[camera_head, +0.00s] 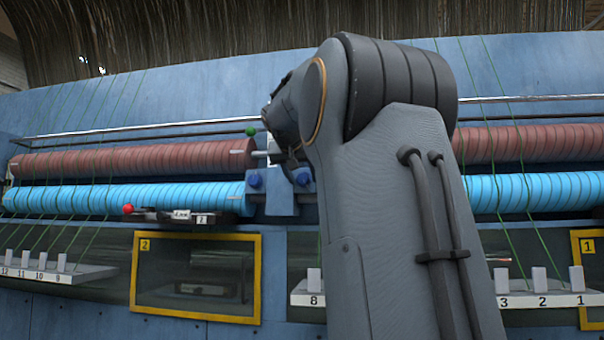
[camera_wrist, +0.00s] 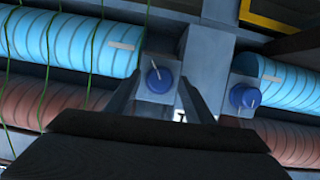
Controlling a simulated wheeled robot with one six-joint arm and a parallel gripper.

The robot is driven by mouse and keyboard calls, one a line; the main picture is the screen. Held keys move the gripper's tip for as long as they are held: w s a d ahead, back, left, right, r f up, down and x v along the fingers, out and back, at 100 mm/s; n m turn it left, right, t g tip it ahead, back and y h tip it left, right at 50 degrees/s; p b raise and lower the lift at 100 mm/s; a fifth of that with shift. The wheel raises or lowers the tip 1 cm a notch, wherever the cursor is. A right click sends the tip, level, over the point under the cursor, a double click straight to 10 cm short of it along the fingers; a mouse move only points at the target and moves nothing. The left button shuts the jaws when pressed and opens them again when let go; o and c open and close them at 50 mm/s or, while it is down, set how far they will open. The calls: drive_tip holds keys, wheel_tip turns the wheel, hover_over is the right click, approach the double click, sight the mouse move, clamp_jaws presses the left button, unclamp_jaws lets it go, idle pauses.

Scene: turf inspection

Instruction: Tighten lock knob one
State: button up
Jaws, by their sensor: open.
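Two blue knobs are mounted on grey-blue blocks at the gap between the rollers. In the head view the left knob (camera_head: 254,180) is clear and the right knob (camera_head: 302,177) is beside my arm. In the wrist view one knob (camera_wrist: 159,80) with a white pointer line lies between the fingers of my gripper (camera_wrist: 160,90), which is open and not closed on it. The other knob (camera_wrist: 242,96) is to the right, outside the fingers. Neither knob shows a readable number. My arm hides the gripper's tips in the head view.
Light-blue rollers (camera_head: 120,198) and red-brown rollers (camera_head: 130,160) flank the blocks. A black lever with a red ball (camera_head: 128,209) sits at left, and a green ball (camera_head: 251,131) above. A yellow-framed window (camera_head: 258,280) and numbered shelves (camera_head: 300,300) are below. Thin green threads cross the rollers.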

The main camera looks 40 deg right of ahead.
drive_tip(key=c, duration=1)
drive_tip(key=shift+c, duration=0.2)
